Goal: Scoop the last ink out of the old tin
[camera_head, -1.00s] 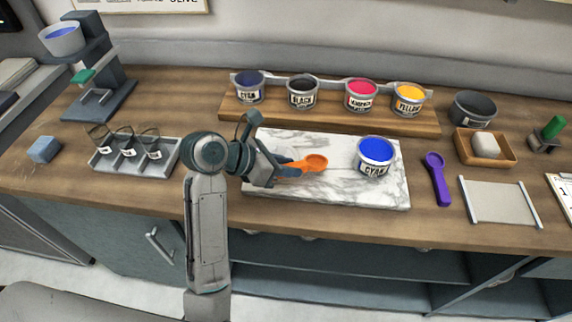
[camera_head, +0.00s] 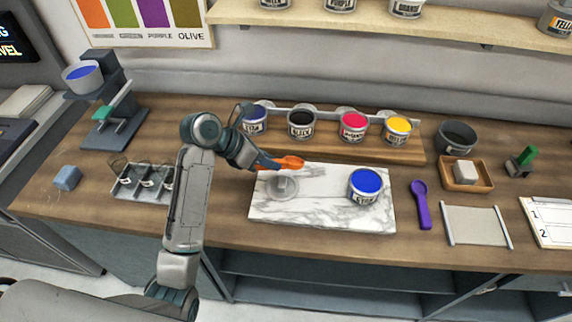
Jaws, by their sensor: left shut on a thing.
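My left gripper (camera_head: 266,163) is shut on an orange scoop (camera_head: 290,162). It holds the scoop over the back left edge of the marble slab (camera_head: 320,215), bowl pointing right. A tin labelled CYAN (camera_head: 365,184), its top showing bright blue, stands on the slab's right part, to the right of the scoop and apart from it. Another blue-topped tin (camera_head: 255,120) stands at the left end of the back row, partly behind my gripper. I cannot tell from labels which tin is the old one. My right gripper is out of view.
Black (camera_head: 301,123), magenta (camera_head: 353,125) and yellow (camera_head: 397,129) tins fill the back row. A round grey disc (camera_head: 283,187) lies on the slab. A purple scoop (camera_head: 420,203) lies right of it. A wire-fitted tray (camera_head: 130,185) stands left. A shelf (camera_head: 460,25) hangs above.

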